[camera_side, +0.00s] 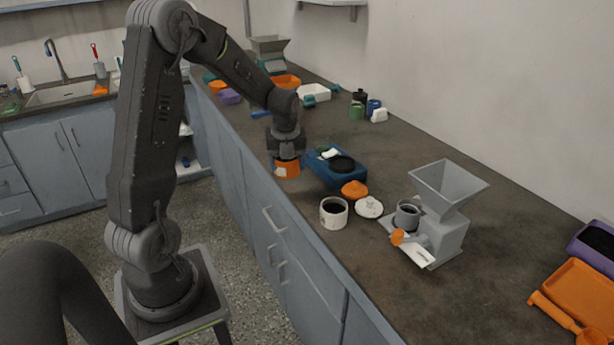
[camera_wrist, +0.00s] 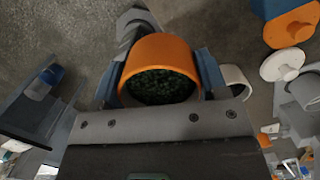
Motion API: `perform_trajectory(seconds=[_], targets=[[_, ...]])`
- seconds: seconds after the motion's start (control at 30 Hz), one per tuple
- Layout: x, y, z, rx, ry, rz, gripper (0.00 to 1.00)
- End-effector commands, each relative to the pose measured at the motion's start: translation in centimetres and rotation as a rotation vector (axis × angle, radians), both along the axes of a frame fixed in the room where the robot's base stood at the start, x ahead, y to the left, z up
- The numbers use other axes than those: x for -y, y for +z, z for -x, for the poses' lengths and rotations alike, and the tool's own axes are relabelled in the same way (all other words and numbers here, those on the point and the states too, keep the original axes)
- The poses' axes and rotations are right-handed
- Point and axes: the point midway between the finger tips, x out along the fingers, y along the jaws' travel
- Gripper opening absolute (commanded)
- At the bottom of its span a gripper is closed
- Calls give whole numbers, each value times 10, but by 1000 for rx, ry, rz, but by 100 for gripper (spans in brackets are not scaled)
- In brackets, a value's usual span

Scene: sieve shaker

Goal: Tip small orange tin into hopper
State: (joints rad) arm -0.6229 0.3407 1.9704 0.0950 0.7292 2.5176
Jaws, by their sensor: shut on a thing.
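The small orange tin (camera_side: 287,169) is in my gripper (camera_side: 286,157) near the front edge of the counter, beside the blue scale. In the wrist view, the tin (camera_wrist: 161,53) sits between the two fingers of my gripper (camera_wrist: 160,82), which are shut on its sides. Its open mouth shows a dark, greenish granular fill. The tin looks upright in the side view. I cannot tell whether it touches the counter. The grey hopper (camera_side: 449,187) stands on the grey machine, well to the right of my gripper, with its wide mouth facing up.
A blue scale (camera_side: 335,167) with a black pan is right of the tin. An orange lid (camera_side: 355,189), a white lid (camera_side: 369,207) and a white tin with dark contents (camera_side: 334,212) lie between tin and machine. A grey cup (camera_side: 407,215) stands at the machine. An orange tray (camera_side: 580,290) is at right.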

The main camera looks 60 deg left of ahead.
Motion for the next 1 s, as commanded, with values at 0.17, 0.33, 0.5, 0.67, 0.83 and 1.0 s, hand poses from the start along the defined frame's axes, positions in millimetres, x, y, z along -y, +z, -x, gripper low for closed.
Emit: perform_trajectory(seconds=[0.17, 0.33, 0.5, 0.67, 0.83, 1.0], targets=[[-18, 18, 24, 1, 3, -1, 41], [-21, 26, 27, 0, -4, -1, 41], [-19, 31, 25, -1, -2, 0, 41], [-19, 40, 25, 1, -2, -2, 41], [-19, 56, 24, 2, -1, -2, 41], [-19, 72, 24, 2, -1, -2, 41]])
